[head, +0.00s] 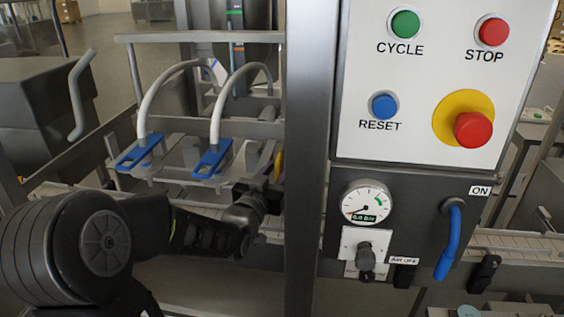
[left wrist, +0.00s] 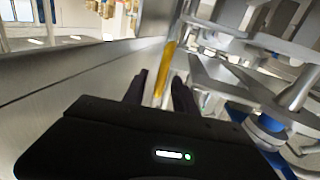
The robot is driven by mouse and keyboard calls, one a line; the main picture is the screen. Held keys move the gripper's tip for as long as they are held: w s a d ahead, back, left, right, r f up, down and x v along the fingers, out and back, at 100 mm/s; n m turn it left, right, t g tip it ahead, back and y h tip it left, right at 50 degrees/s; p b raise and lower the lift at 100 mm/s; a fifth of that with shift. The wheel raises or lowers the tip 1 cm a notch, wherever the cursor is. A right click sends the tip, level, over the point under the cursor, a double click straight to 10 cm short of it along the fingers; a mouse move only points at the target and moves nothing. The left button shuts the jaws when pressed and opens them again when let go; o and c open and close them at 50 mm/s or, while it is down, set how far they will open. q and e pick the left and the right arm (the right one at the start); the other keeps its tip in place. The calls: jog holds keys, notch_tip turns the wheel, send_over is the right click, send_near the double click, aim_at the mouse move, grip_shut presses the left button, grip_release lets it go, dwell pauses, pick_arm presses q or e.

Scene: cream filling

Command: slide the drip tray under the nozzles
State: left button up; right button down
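Two nozzles with blue blocks, the left nozzle (head: 140,154) and the right nozzle (head: 212,160), hang from curved white hoses over the line in the head view. A narrow yellow bar (head: 279,166) shows just left of the steel post; it also shows in the left wrist view (left wrist: 166,72). It may belong to the drip tray, but I cannot make out a tray clearly. My left gripper (head: 270,188) is beside the yellow bar. In the left wrist view its dark fingers (left wrist: 160,88) are apart, with the bar showing between them. Contact cannot be told. My right gripper is not in view.
The steel post (head: 307,150) stands close right of my left gripper. Right of it is the control panel (head: 430,80) with buttons, a gauge (head: 367,201) and a blue lever (head: 450,238). A rail (head: 200,37) crosses above the nozzles.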

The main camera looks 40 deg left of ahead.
pick_arm(q)
jog(key=shift+p+x, duration=0.4)
jog(key=shift+x, duration=1.5)
grip_shut()
jog(key=shift+d, duration=0.1)
